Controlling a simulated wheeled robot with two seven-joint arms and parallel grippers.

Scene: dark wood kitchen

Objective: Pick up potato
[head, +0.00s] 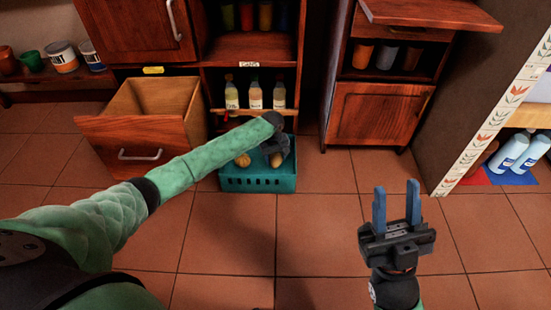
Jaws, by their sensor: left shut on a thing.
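A teal basket (258,183) stands on the tiled floor in front of the shelf with bottles. Brownish potatoes show in it, one at the left (242,160) and one (276,160) just below my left gripper. My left gripper (275,150) reaches down into the basket; its fingers are mostly hidden by its own wrist. It is shut on a potato, though the grip itself is hard to see. My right gripper (395,205) is open and empty, its two blue fingers apart, over the floor at the right.
An open wooden drawer (130,128) juts out left of the basket. Several bottles (255,95) stand on the shelf behind it. The tiled floor (225,240) in front is clear.

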